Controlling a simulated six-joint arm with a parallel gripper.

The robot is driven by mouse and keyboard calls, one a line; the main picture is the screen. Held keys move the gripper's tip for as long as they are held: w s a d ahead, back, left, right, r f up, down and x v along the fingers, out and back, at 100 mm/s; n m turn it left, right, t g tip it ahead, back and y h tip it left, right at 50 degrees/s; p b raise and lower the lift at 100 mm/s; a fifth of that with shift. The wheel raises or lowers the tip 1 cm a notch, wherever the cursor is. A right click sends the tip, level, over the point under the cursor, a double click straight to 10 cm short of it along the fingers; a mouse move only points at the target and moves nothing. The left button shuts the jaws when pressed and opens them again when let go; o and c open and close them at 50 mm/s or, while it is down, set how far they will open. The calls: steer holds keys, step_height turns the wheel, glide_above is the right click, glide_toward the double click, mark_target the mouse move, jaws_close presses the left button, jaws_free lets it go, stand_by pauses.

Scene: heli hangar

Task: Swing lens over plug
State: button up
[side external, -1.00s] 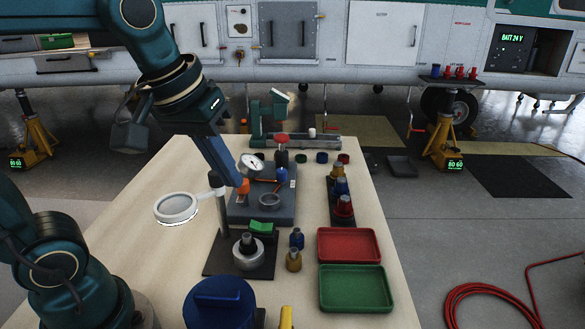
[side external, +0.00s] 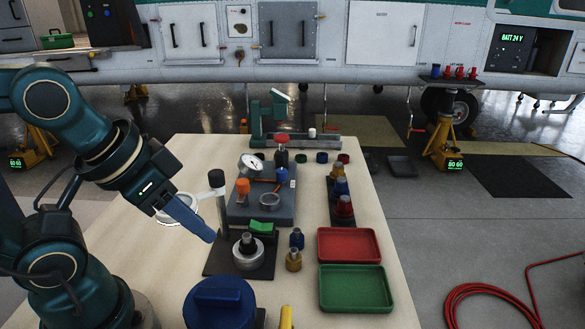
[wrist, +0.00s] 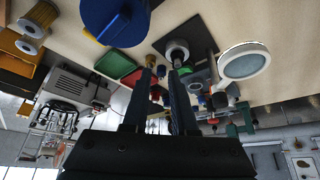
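The round, white-rimmed lens (wrist: 243,62) is on a pale arm joined to a dark upright post (side external: 218,205). In the side view the lens hangs left of the post, partly hidden behind my gripper. The plug (side external: 248,240) stands upright in a round metal holder on a dark base plate, right of the post; it also shows in the wrist view (wrist: 178,53). The lens is apart from the plug, off to its side. My gripper (side external: 210,237) is beside the post, between lens and plug in the side view. Its fingers (wrist: 164,72) are spread with nothing between them.
A blue round container (side external: 220,303) stands at the near edge. Red (side external: 349,244) and green (side external: 355,289) trays lie on the right. Small connectors (side external: 294,258) stand right of the plug. A grey block with a dial gauge (side external: 251,164) is behind. Bare tabletop lies to the left.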

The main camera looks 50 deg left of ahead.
steer(key=o, duration=0.5)
steer(key=shift+s+r, duration=0.15)
steer(key=shift+r, duration=0.15)
step_height(320, 180, up, 3)
steer(key=n+g, duration=0.4)
steer(key=g, duration=0.2)
glide_above(215, 172)
steer(key=shift+d, duration=0.25)
steer(key=shift+a+f, duration=0.1)
steer(key=shift+f, duration=2.4)
jaws_close()
